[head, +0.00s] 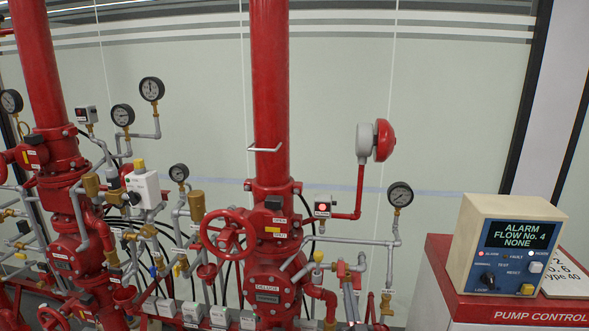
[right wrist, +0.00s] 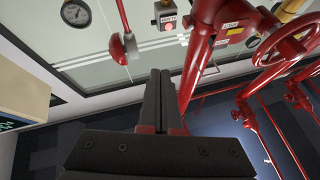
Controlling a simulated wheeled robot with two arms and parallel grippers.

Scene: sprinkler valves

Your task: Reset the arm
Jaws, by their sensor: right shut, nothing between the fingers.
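My right gripper shows in the right wrist view (right wrist: 160,78), its two dark fingers together and empty. It points toward the valve pipework, with clear space around the fingertips. In the head view neither gripper can be made out. The red handwheel (head: 228,234) sits on the middle riser's valve in the head view. A red handwheel also shows at the upper right of the right wrist view (right wrist: 285,45). A control box (head: 507,247) reads "ALARM FLOW No. 4 NONE" and has a knob, a lit red lamp and buttons.
Red risers (head: 269,95), gauges (head: 152,89) and thin grey pipes crowd the left and middle. A red alarm bell (head: 384,140) stands right of the middle riser. The red-topped pump control cabinet (head: 440,262) is at the lower right.

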